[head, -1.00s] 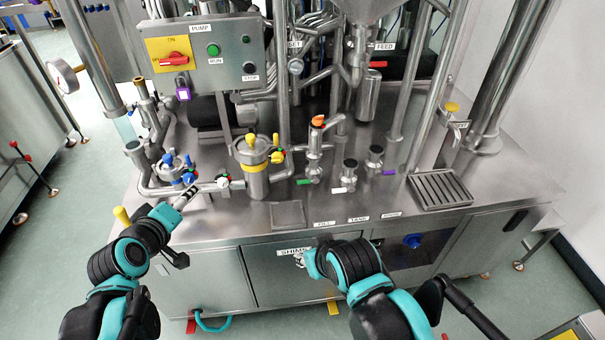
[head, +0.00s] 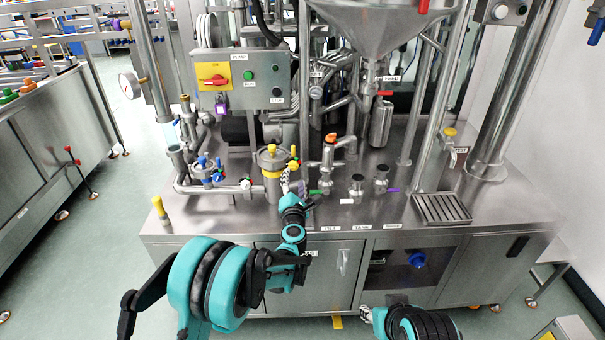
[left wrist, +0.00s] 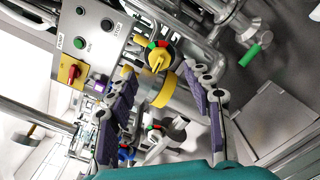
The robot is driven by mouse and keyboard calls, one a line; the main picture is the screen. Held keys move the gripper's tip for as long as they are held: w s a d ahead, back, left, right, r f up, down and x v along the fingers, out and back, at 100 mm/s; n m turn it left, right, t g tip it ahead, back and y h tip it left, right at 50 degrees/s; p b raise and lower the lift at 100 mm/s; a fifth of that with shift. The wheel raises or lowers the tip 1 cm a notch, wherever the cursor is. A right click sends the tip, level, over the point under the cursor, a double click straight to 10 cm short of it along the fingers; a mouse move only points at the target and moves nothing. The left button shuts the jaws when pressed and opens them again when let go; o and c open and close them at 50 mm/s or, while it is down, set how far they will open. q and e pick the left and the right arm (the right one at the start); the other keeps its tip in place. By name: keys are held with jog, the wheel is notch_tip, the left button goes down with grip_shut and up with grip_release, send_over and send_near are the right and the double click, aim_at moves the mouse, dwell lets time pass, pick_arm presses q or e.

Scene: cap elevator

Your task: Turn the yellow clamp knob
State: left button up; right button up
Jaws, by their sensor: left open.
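The yellow clamp knob (head: 294,164) sits on the right side of a steel canister (head: 272,188) with a yellow band. In the left wrist view the yellow knob (left wrist: 157,57) has a red and green collar and appears just beyond and between my fingertips. My left gripper (head: 294,184) is open, just in front of and below the knob; I see no contact. Its two dark purple finger pads show in the left wrist view (left wrist: 163,76), with nothing held between them. My right gripper (head: 367,315) is low at the bottom edge, mostly hidden, its jaws unclear.
A blue knob valve (head: 204,163) and a white knob (head: 245,184) are left of the canister. An orange-topped valve (head: 330,139) and short pipe stubs stand to its right. The control box (head: 242,80) is behind. The front counter strip is mostly clear.

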aim_at(294, 169)
pick_arm(q)
jog(key=w+b, duration=0.1)
jog(key=w, duration=0.4)
jog(key=shift+w+f, duration=0.1)
jog(key=shift+w, duration=0.2)
jog(key=shift+w+b, duration=0.3)
jog(key=shift+w, duration=0.4)
jog(key=c, duration=1.2)
